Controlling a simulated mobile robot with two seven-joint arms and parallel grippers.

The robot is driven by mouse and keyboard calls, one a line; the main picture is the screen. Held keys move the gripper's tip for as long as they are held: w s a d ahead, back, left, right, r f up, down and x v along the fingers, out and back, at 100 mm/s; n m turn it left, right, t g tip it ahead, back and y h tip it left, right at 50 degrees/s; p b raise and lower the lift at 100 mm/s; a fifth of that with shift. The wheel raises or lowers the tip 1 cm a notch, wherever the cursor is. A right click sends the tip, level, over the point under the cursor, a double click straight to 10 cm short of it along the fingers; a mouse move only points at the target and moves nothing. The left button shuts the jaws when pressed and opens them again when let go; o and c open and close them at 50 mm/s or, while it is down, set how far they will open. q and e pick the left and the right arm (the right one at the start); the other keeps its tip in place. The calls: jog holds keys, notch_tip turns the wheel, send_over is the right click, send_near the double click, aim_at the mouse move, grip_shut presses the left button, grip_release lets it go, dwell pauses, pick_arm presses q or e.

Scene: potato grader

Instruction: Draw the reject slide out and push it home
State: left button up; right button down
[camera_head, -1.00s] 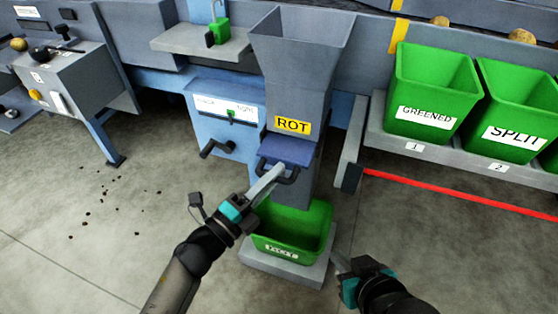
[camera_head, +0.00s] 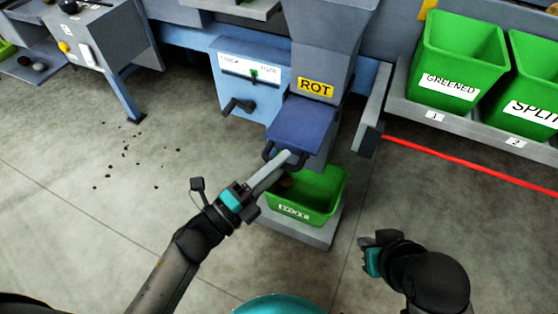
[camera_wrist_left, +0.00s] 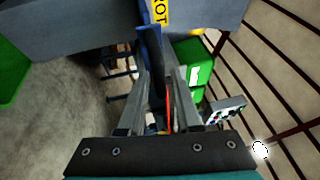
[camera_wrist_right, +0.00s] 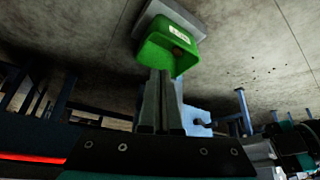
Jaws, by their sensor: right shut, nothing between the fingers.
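The reject slide (camera_head: 302,122) is a blue plate sticking out under the hopper labelled ROT (camera_head: 330,60). Its dark handle (camera_head: 269,150) is at its front edge. My left gripper (camera_head: 284,160) is at the handle with its fingers closed around it; the fingers partly hide the handle. In the left wrist view the blue slide (camera_wrist_left: 149,42) shows at the fingertips. A green bin (camera_head: 322,205) stands below, with a brown lump (camera_head: 287,182) inside it. My right gripper (camera_head: 366,243) is shut and empty, right of the bin and apart from it.
The bin stands on a grey platform (camera_head: 318,234). A dark crank (camera_head: 238,104) sticks out left of the hopper. Green bins GREENED (camera_head: 452,92) and SPLIT (camera_head: 530,110) stand on a shelf at right. A red line (camera_head: 470,165) crosses the floor. Open floor lies in front.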

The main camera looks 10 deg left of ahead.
pick_arm(q)
jog(key=shift+o, duration=0.9)
jog(key=shift+w, duration=0.1)
jog(key=p+v, duration=0.2)
jog(key=v, duration=1.3)
pick_arm(e)
jog(key=shift+g+h, duration=0.3)
jog(key=shift+g, duration=0.6)
jog(key=f, duration=0.2)
jog(key=s+d+f, duration=0.1)
jog(key=f, duration=0.1)
jog(key=shift+r, duration=0.1)
